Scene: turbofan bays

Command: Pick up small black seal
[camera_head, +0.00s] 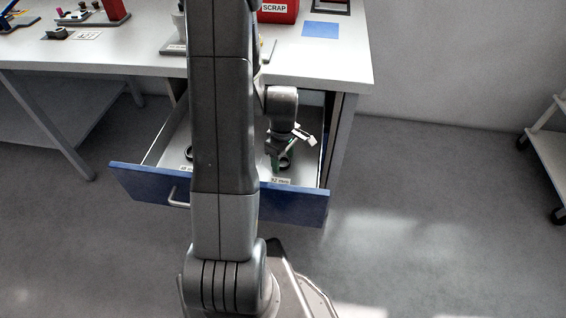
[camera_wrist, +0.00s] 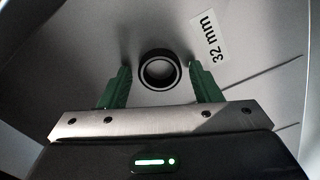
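A black ring-shaped seal (camera_wrist: 159,70) lies on the light floor of an open drawer, in the upper middle of the wrist view. In the head view a dark ring (camera_head: 285,161) shows in the right part of the drawer beside my gripper (camera_head: 281,158). In the wrist view my gripper (camera_wrist: 158,78) has its two green fingers apart, one on each side of the seal, with a gap on both sides. Nothing is held. Whether the fingertips reach the seal's height I cannot tell.
A "32 mm" label (camera_wrist: 213,41) lies right of the seal. The blue drawer front (camera_head: 298,203) and drawer walls surround my gripper. Another dark ring (camera_head: 188,153) is in the left part, partly behind my arm. The white worktop (camera_head: 325,64) carries a red SCRAP bin (camera_head: 279,14).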

